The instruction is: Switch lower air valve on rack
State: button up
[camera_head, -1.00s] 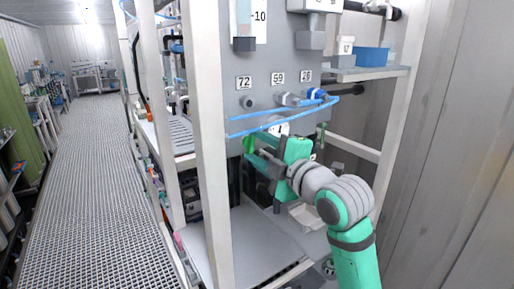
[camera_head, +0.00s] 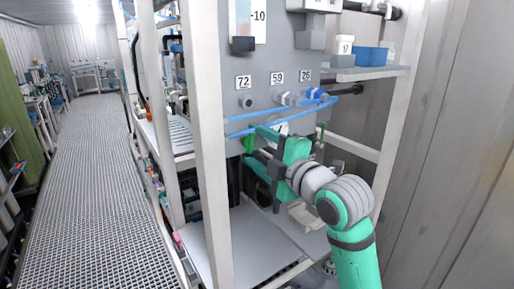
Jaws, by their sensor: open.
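The rack's grey panel (camera_head: 262,60) faces me. A small bright green part (camera_head: 248,144), which looks like a valve handle, sits at the panel's lower left edge. My gripper (camera_head: 254,151) is open, with its two green fingers apart and pointing left at this part. The upper finger is close to the green part; I cannot tell whether they touch. The fingers look empty. Fittings with blue hoses (camera_head: 283,110) sit above my gripper, under the labels 72, 59 and 26.
A white upright post (camera_head: 207,130) of the rack stands left of my gripper. A bare grey shelf (camera_head: 265,240) lies below. A blue box (camera_head: 371,57) stands on a small shelf at the upper right. The grated aisle (camera_head: 85,190) at the left is free.

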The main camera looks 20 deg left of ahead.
jog(key=v, duration=1)
jog(key=shift+s+d, duration=0.25)
jog(key=shift+d, duration=0.1)
